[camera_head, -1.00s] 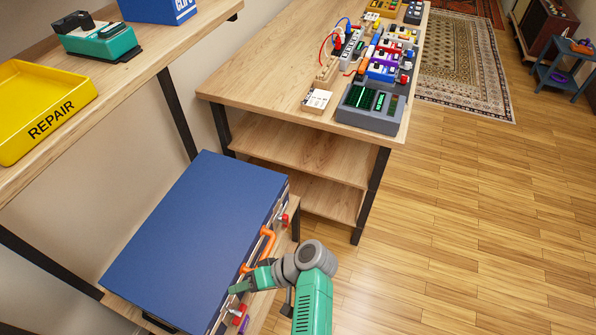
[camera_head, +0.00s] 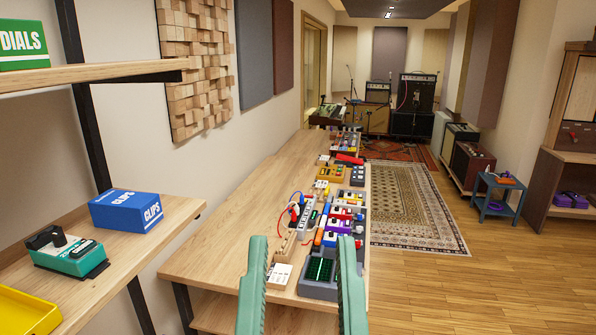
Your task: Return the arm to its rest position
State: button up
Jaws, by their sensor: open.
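My gripper (camera_head: 303,245) shows at the bottom middle, its two green fingers pointing up and spread wide apart. Nothing is between the fingers; the workbench (camera_head: 225,235) shows behind the gap. Parts of the grey tester box (camera_head: 319,270) and a small white card (camera_head: 281,273) show between and beyond the fingers. The rest of my arm is out of the frame. The blue case is not in view.
A shelf at left holds a blue CLIPS box (camera_head: 127,210), a green pedal (camera_head: 68,255) and a yellow tray (camera_head: 27,313). The wooden floor (camera_head: 440,285) at right is clear.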

notch_tip(320, 180, up, 36)
jog(key=p, duration=3)
jog(key=shift+w+a+y+p, duration=0.25)
jog(key=shift+a+y+p, duration=0.05)
jog(key=shift+y+p, duration=0.1)
